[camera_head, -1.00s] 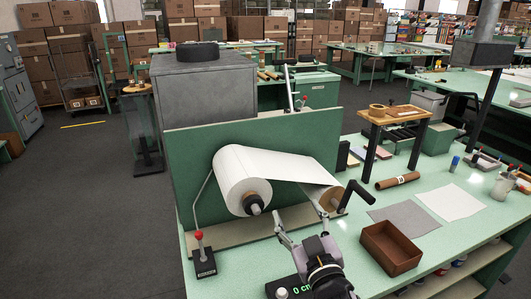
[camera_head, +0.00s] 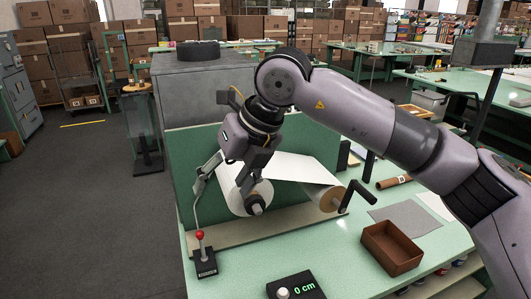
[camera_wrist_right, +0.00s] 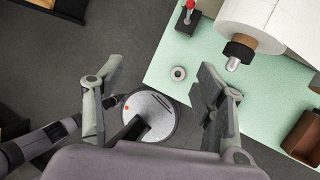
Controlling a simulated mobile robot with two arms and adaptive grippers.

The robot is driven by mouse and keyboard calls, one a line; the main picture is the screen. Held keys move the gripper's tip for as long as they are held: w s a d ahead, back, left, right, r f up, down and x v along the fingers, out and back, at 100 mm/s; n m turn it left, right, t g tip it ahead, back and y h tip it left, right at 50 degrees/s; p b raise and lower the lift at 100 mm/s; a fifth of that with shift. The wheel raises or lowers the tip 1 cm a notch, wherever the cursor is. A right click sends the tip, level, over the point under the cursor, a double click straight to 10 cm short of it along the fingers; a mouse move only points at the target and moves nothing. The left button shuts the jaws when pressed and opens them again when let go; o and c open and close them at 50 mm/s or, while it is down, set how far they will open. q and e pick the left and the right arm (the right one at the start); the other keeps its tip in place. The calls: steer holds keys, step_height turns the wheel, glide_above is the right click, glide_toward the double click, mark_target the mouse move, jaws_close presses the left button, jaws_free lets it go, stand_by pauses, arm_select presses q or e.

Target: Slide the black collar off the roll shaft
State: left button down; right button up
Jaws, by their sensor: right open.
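The black collar (camera_head: 254,199) sits on the shaft end at the near face of the white paper roll (camera_head: 228,193). In the right wrist view the collar (camera_wrist_right: 238,50) shows at the upper right, with the silver tip of the roll shaft (camera_wrist_right: 232,64) sticking out of it. My right gripper (camera_head: 221,184) is open and empty, in front of the roll and beside the collar. In the wrist view its spread fingers (camera_wrist_right: 158,92) have the collar outside them, beyond the right finger. My left gripper is not in view.
A red-knobbed lever (camera_head: 201,253) stands left of the roll. A crank handle (camera_head: 357,194) is to its right. A 0 cm readout (camera_head: 297,287) and a brown tray (camera_head: 392,248) lie on the green table (camera_head: 345,265). A green panel (camera_head: 190,150) stands behind the roll.

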steer(key=w+d+r+m+t+h, duration=0.2)
steer(key=w+d+r+h, duration=0.15)
steer(key=d, duration=0.35)
steer(key=p, duration=0.6)
glide_toward(256, 201)
steer(key=x, duration=0.9)
steer(key=shift+w+r, duration=0.1)
steer(key=shift+w, duration=0.05)
steer(key=shift+x, duration=0.8)
steer(key=c, duration=1.3)
steer(key=shift+o, duration=0.2)
steer(key=shift+s, duration=0.2)
